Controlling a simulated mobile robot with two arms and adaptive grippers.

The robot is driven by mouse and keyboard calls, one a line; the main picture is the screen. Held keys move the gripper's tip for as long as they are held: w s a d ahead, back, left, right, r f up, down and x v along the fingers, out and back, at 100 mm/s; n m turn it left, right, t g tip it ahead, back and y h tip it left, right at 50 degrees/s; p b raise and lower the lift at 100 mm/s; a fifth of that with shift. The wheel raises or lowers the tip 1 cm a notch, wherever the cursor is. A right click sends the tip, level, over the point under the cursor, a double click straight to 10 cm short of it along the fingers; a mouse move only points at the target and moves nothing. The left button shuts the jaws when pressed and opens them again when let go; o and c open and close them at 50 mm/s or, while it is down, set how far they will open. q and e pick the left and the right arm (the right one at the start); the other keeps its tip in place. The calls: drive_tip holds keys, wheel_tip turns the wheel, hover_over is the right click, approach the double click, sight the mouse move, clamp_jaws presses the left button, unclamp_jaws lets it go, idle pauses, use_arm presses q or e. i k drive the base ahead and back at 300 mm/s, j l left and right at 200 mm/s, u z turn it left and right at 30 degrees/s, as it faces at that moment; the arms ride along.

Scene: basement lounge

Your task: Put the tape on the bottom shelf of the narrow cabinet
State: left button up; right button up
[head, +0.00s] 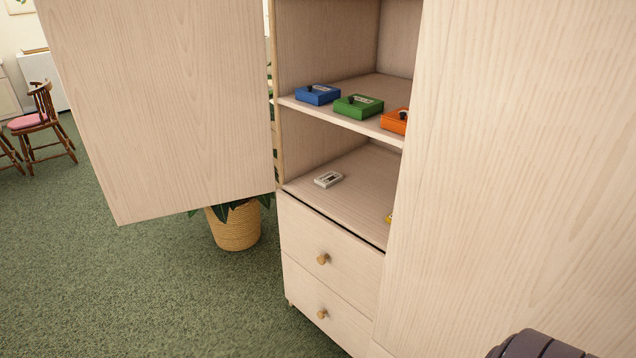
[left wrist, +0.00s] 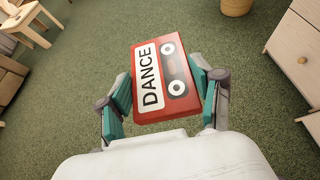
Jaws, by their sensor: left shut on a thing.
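My left gripper (left wrist: 165,88) is shut on a red cassette tape (left wrist: 182,62) with a white "DANCE" label, its fingers on both sides of it. It holds the tape above the green carpet. Neither this gripper nor the red tape shows in the head view. The cabinet (head: 333,232) stands open in the head view. Its bottom shelf (head: 352,192), above the drawers, bears a pale cassette (head: 328,179) near the left front and a small yellow thing (head: 389,218), mostly hidden by the right door. My right gripper is not in view.
The left door (head: 160,110) and right door (head: 520,150) stand open toward me. The shelf above bears blue (head: 318,95), green (head: 358,106) and orange (head: 394,121) boxes. A basket planter (head: 236,226) stands left of the drawers. The middle of the bottom shelf is clear.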

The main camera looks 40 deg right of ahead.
sight(363, 196)
drive_tip(key=i+z, duration=0.45)
drive_tip(key=i+j+z, duration=0.25)
drive_tip(key=i+z, duration=0.2)
drive_tip(key=i, duration=0.15)
drive_tip(key=i+l+z, duration=0.1)
drive_tip(key=z, duration=0.3)
drive_tip(key=i+z, duration=0.2)
drive_tip(key=z, duration=0.2)
drive_tip(key=i+z, duration=0.15)
drive_tip(key=z, duration=0.25)
drive_tip(key=i+z, duration=0.15)
drive_tip(key=z, duration=0.25)
drive_tip(key=i+j+z, duration=0.1)
drive_tip(key=z, duration=0.3)
